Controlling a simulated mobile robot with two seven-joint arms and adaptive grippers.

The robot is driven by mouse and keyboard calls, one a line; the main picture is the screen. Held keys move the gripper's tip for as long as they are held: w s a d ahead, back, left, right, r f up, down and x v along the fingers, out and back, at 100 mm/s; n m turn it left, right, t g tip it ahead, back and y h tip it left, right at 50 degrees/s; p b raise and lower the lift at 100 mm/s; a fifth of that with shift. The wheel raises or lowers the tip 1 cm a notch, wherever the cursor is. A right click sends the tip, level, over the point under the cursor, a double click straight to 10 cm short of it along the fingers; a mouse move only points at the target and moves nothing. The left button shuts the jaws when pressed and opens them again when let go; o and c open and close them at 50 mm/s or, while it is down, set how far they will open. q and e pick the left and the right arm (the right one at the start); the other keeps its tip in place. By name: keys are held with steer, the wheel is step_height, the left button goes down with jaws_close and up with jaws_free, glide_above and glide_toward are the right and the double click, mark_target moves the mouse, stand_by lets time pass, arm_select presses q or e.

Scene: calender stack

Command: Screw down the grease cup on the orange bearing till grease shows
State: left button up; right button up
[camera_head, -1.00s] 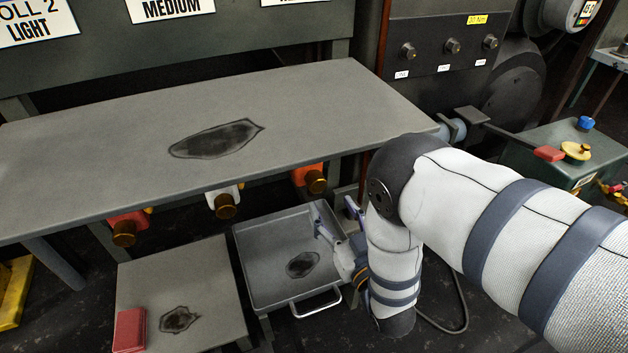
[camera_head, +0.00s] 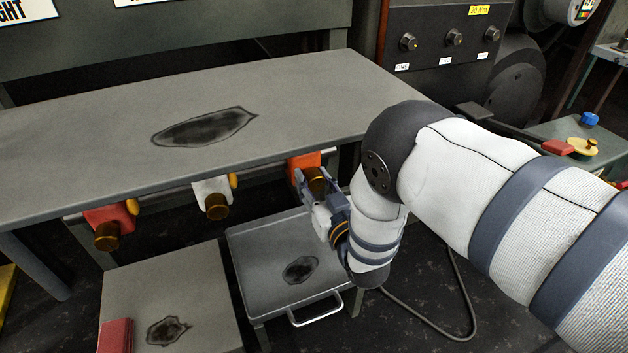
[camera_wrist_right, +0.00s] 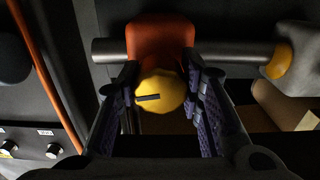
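The orange bearing (camera_head: 303,160) hangs under the right part of the table's front edge. Its amber grease cup (camera_head: 316,179) faces outward. In the right wrist view the orange housing (camera_wrist_right: 160,40) sits on a grey shaft, and the rounded yellow cup (camera_wrist_right: 161,88) has a dark slot across it. My right gripper (camera_head: 313,182) is at the cup, its fingers on either side of it. In the wrist view the fingers (camera_wrist_right: 163,98) stand apart with the cup between them; I cannot tell if they touch it. No grease is visible. My left gripper is not in view.
A white bearing (camera_head: 212,192) and a red bearing (camera_head: 108,218) hang farther left under the grey table (camera_head: 300,105). A grey tray (camera_head: 262,243) with a handle stands below my right gripper. A red block (camera_head: 115,335) lies on a low stand. A knob panel (camera_head: 450,45) stands behind right.

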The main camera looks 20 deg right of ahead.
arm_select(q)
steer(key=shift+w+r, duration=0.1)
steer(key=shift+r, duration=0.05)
arm_select(e)
steer(key=shift+m, duration=0.3)
steer(key=m+p, duration=0.2)
steer(key=shift+r+m, duration=0.1)
steer(key=shift+m, duration=0.3)
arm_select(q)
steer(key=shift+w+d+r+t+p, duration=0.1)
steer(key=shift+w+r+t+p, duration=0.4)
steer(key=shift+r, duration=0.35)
arm_select(e)
steer(key=shift+m, duration=2.2)
steer(key=shift+a+f, duration=0.1)
steer(key=shift+f, duration=0.1)
steer(key=o, duration=1.2)
steer(key=s, duration=1.2)
steer(key=shift+d, duration=0.25)
